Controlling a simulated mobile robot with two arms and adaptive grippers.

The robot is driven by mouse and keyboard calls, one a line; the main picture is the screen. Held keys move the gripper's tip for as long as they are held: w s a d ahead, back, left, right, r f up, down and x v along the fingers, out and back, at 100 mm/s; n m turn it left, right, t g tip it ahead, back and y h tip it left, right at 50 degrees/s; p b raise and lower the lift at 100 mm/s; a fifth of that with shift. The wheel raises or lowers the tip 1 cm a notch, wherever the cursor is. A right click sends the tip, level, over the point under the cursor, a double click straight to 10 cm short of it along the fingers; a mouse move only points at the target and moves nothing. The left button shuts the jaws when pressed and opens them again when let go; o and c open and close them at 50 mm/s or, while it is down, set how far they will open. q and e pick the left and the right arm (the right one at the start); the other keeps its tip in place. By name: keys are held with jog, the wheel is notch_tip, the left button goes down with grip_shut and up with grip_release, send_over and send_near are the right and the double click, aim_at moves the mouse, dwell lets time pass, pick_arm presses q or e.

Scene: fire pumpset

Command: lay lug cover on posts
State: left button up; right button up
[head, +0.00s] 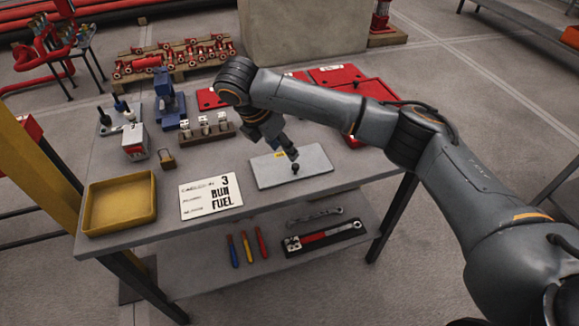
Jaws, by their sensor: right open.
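A flat light-grey plate (315,162) with a small black knob and a yellow label lies on the table, right of the white card; it may be the lug cover. My right gripper (291,153) points down just above this plate, close behind the knob, open and with nothing seen in it. A brown block (222,133) with several pale upright pieces stands behind the card. A grey base (107,126) with dark upright pegs stands at the back left. I cannot tell which of these are the posts. My left gripper is not in view.
A yellow tray (96,228), a white card (211,196), a padlock-like piece (166,159), a grey box (135,142) and a blue device (170,104) occupy the table's left side. A red case (338,76) lies at the back. Tools lie on the lower shelf (200,274).

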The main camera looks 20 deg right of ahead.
aim_at(294, 166)
jog(key=x, duration=0.9)
jog(key=shift+f+p, duration=0.25)
jog(key=shift+p, duration=0.1)
jog(key=shift+w, duration=0.1)
grip_shut()
